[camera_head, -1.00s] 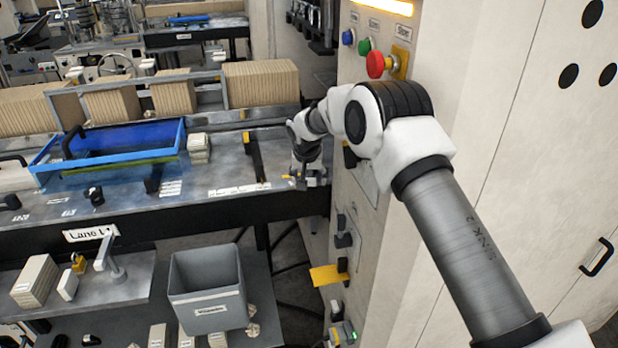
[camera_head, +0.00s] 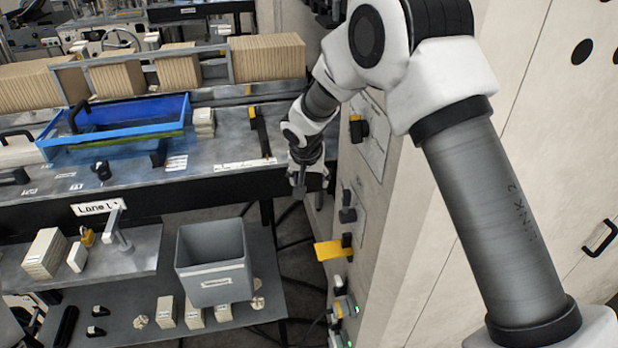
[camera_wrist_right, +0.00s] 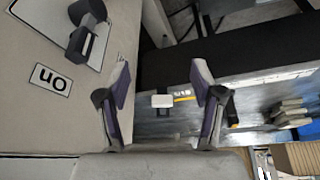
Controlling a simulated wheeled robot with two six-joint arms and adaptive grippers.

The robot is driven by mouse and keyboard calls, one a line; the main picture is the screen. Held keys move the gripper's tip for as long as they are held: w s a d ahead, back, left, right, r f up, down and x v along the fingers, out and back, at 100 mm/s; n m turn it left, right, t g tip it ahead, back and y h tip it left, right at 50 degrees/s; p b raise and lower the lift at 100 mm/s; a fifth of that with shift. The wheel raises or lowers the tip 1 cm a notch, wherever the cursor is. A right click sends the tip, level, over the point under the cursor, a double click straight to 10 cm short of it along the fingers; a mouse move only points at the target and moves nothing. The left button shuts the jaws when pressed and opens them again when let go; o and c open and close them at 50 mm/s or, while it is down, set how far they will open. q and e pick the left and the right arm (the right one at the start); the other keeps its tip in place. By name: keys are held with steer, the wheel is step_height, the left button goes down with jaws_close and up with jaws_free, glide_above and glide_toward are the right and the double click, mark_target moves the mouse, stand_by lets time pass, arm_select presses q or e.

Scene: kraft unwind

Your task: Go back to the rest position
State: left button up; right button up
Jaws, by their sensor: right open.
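My right gripper (camera_head: 300,182) is at the front right edge of the machine table, close to the beige cabinet. Its arm comes in from the right and covers part of the cabinet. In the right wrist view the gripper (camera_wrist_right: 160,95) is open. My left gripper is not in view.
The beige cabinet (camera_head: 400,250) carries black switches and a yellow tag (camera_head: 333,249). A blue tray (camera_head: 115,125) lies on the machine table (camera_head: 120,190). Cardboard stacks stand behind. A grey bin (camera_head: 213,262) stands on the lower shelf. A black switch (camera_wrist_right: 88,32) is near the gripper.

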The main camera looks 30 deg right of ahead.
stand_by(0.3)
steer(key=s+a+f+g+y+b, duration=0.1)
steer(key=s+f+g+b, duration=0.15)
steer(key=s+f, duration=0.85)
steer(key=s+a+f+g+b, duration=0.1)
steer(key=s+f+g+b, duration=0.15)
steer(key=s+f, duration=0.85)
steer(key=s+a+f+n, duration=0.1)
steer(key=s+f+n, duration=0.2)
steer(key=s+f, duration=0.2)
steer(key=s+a+f+n+t+y+b, duration=0.1)
steer(key=s+f+n, duration=0.2)
steer(key=s, duration=0.8)
step_height(320, 180, down, 3)
steer(key=shift+s+a+r, duration=0.1)
steer(key=shift+s+a, duration=0.15)
